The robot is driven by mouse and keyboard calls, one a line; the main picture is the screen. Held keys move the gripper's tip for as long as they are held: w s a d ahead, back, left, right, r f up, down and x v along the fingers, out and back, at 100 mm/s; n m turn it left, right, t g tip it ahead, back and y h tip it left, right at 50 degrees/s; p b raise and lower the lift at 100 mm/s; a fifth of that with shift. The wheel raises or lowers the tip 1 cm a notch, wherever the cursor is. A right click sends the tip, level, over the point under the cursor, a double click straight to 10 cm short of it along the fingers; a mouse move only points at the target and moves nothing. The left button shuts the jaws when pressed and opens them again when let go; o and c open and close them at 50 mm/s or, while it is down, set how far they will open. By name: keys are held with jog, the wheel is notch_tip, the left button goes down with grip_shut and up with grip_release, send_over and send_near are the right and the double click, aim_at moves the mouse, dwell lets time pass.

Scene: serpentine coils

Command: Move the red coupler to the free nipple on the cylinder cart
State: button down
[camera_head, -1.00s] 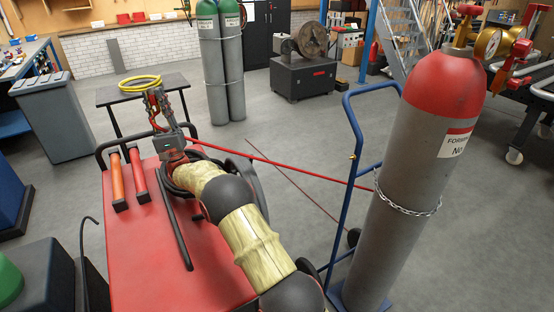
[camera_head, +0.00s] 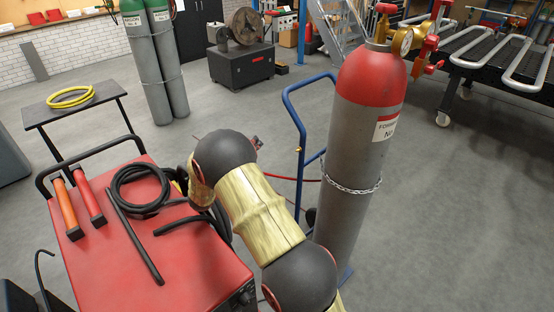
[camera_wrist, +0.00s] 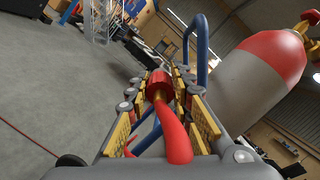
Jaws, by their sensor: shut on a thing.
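In the wrist view my gripper (camera_wrist: 166,78) is shut on the red coupler (camera_wrist: 158,86), with its red hose (camera_wrist: 175,135) trailing back toward the camera. The cylinder cart (camera_head: 289,100) has a blue frame and carries a grey cylinder (camera_head: 345,185) with a red shoulder, held by a chain. It also shows in the wrist view, with its blue frame (camera_wrist: 203,45) just beyond the coupler and the cylinder (camera_wrist: 262,75) to the right. Brass gauges and red fittings (camera_head: 405,42) sit on top of the cylinder. I cannot make out the free nipple. In the head view my arm mostly hides my gripper.
A red welding cart (camera_head: 120,230) with orange and red tubes and a coiled black cable (camera_head: 143,190) is at lower left. Green-topped cylinders (camera_head: 150,60) and a table (camera_head: 75,105) with a yellow coil stand behind. Open floor lies right of the cylinder.

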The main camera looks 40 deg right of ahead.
jog(key=s+d+f+m+g+y+p, duration=0.1)
jog(key=s+d+f+m+g+p, duration=0.1)
jog(key=s+d, duration=0.7)
jog(key=shift+f+m+g+p, duration=0.3)
jog(key=shift+f+g+p, duration=0.25)
jog(key=shift+f+g, duration=0.65)
jog(key=shift+r+b, duration=0.35)
jog(key=shift+b, duration=0.2)
jog(key=shift+d, duration=0.15)
jog(key=shift+w+d+b, duration=0.1)
jog(key=shift+d+b, duration=0.6)
jog(key=shift+d, duration=0.05)
jog(key=shift+d+f+b, duration=0.1)
jog(key=shift+d+b, duration=0.2)
jog(key=shift+b, duration=0.15)
jog(key=c, duration=1.5)
grip_release()
jog(key=shift+d, duration=0.15)
jog(key=shift+c, duration=0.2)
jog(key=shift+o, duration=0.3)
